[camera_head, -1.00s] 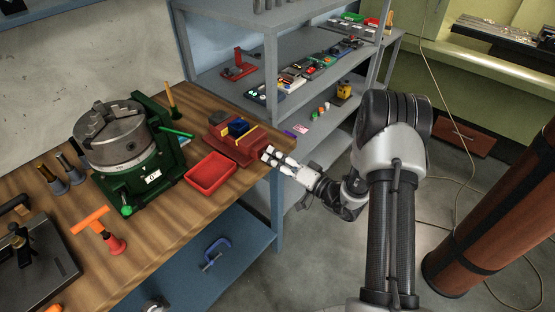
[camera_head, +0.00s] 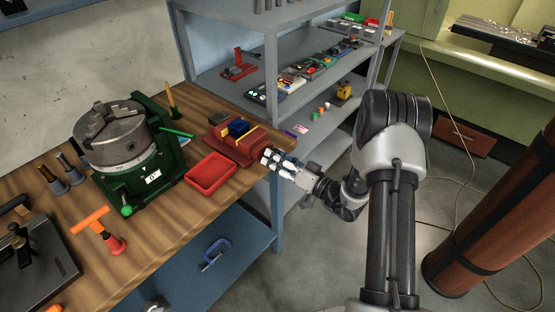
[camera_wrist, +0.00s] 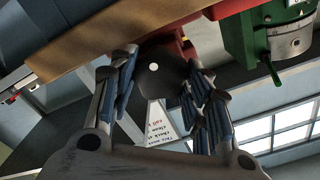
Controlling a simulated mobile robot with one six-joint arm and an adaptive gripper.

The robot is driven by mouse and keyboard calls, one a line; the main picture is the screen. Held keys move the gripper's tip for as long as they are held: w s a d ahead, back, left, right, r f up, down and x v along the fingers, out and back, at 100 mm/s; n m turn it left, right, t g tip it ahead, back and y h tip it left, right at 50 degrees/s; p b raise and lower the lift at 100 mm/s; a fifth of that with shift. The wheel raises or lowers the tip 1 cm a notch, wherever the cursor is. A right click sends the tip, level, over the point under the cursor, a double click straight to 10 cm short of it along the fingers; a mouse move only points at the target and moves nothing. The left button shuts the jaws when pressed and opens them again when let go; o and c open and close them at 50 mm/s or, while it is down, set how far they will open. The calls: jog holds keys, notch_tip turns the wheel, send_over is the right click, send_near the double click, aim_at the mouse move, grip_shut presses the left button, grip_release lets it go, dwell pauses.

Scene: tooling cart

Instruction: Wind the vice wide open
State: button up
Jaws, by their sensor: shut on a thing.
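The red vice (camera_head: 226,149) sits at the right end of the wooden bench, with yellow strips at its jaws and a blue block (camera_head: 238,127) between them. My gripper (camera_head: 268,157) is at the vice's near right end, beyond the bench edge. In the wrist view my gripper's fingers (camera_wrist: 162,70) are shut around a dark round knob (camera_wrist: 153,68) with a pale dot at its centre. Red vice body (camera_wrist: 168,42) shows behind the knob. The finger contacts are partly hidden, and I cannot tell the exact jaw gap.
A red tray (camera_head: 211,174) lies left of the vice. A green rotary table with a grey chuck (camera_head: 112,135) stands farther left. A grey shelf unit (camera_head: 225,82) is behind the bench. A white tag with writing (camera_wrist: 162,125) shows between the fingers.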

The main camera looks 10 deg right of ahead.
jog(key=shift+w+r, duration=0.1)
jog(key=shift+r, duration=0.05)
jog(key=o, duration=0.8)
jog(key=shift+a, duration=0.15)
jog(key=shift+o, duration=1.3)
jog(key=v, duration=1.2)
